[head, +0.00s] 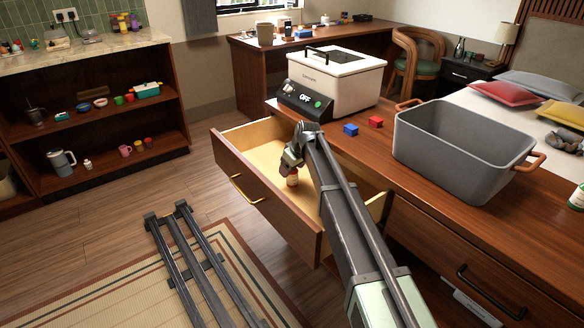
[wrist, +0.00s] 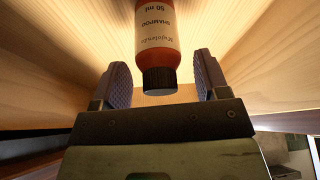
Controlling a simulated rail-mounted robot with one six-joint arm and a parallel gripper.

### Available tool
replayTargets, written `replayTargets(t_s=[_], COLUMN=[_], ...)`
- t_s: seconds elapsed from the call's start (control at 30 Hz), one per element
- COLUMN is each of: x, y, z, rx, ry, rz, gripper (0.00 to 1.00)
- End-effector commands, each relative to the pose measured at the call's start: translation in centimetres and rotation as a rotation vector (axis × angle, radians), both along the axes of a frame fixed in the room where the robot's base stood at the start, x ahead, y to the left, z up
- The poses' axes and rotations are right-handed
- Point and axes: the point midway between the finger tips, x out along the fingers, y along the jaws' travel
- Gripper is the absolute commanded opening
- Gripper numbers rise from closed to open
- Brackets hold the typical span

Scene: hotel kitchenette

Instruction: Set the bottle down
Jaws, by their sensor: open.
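The bottle is a small orange-red shampoo bottle (wrist: 157,32) with a white label and a black cap. In the wrist view its cap end lies between my fingers, with a gap on both sides. My gripper (wrist: 163,78) is open and not closed on it. In the head view my gripper (head: 291,164) reaches down into the open wooden drawer (head: 262,207).
On the counter above the drawer are a grey bin (head: 462,160), a blue block (head: 351,130), a red block (head: 376,121) and a white appliance (head: 335,82) with an OFF display. Pale drawer walls stand close around my gripper. The floor left of the drawer is open.

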Motion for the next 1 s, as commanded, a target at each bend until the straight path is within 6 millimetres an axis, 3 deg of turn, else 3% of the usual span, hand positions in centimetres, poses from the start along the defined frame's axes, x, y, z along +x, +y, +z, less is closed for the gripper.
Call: replayTargets(t_s=[0.17, 0.5, 0.6, 0.9, 0.97, 1.0], x=[-0.3, -2.4, -2.8, -3.0, -4.0, -5.5], y=[-0.3, -2.7, -3.3, -3.6, -4.3, -5.5], z=[1.9, 10.2, 11.5, 11.4, 11.3, 11.2], rx=[0.0, 0.0, 0.0, -0.001, -0.003, -0.008], ry=[0.0, 0.0, 0.0, 0.001, 0.011, 0.026], rz=[0.0, -0.001, -0.001, -0.001, -0.02, -0.048], gripper=[0.68, 0.68, 0.68, 0.68, 0.68, 0.68])
